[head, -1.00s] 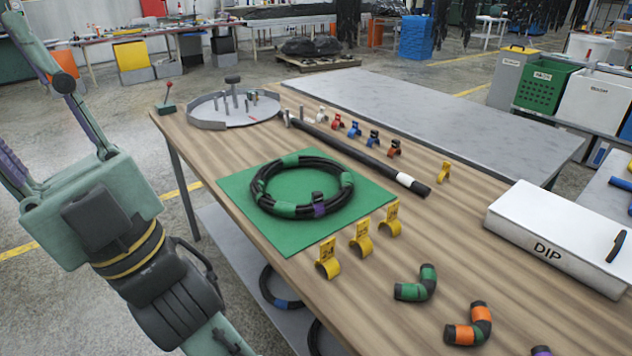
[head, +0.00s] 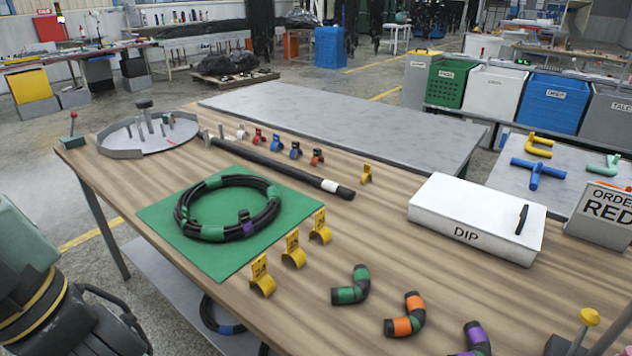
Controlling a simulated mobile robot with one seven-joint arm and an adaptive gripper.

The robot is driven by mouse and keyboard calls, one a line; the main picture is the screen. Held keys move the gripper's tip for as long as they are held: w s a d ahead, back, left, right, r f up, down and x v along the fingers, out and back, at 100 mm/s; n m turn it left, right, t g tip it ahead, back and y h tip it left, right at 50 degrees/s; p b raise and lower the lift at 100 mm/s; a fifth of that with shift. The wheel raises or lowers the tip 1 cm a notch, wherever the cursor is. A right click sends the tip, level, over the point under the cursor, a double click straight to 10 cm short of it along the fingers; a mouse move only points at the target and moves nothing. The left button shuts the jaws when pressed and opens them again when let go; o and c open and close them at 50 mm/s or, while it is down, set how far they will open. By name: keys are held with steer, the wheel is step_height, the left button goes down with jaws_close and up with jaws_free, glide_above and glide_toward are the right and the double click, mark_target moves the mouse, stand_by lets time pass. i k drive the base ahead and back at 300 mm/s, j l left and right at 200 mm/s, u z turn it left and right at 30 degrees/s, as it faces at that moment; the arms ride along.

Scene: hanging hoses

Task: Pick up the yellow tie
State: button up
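A small yellow clip-like tie (head: 367,173) stands upright on the wooden table, just beyond the white-banded end of a black hose (head: 290,168). Three larger yellow clips with number tags stand nearer me, beside the green mat: the front one (head: 262,277), a middle one (head: 293,250) and a far one (head: 320,228). Part of my arm shows at the lower left, off the table. My gripper is out of view.
A coiled black hose lies on the green mat (head: 165,232). A white DIP box (head: 470,215) is to the right of the tie. Short banded hose bends, one with green bands (head: 352,286), lie at the front. A round grey tray (head: 120,152) stands at the far left.

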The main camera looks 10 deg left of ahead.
mark_target(366, 167)
steer(key=i+j, duration=0.1)
steer(key=j, duration=1.25)
steer(key=i+j, duration=0.15)
steer(key=j, duration=0.55)
steer(key=j+z, duration=0.3)
steer(key=z, duration=0.15)
steer(key=j+z, duration=0.3)
steer(key=z, duration=0.2)
steer(key=i+z, duration=0.1)
steer(key=z, duration=0.15)
steer(key=i+z, duration=0.1)
steer(key=z, duration=0.15)
steer(key=i+j, duration=0.2)
steer(key=i, duration=0.2)
steer(key=i+j, duration=0.15)
steer(key=i, duration=0.2)
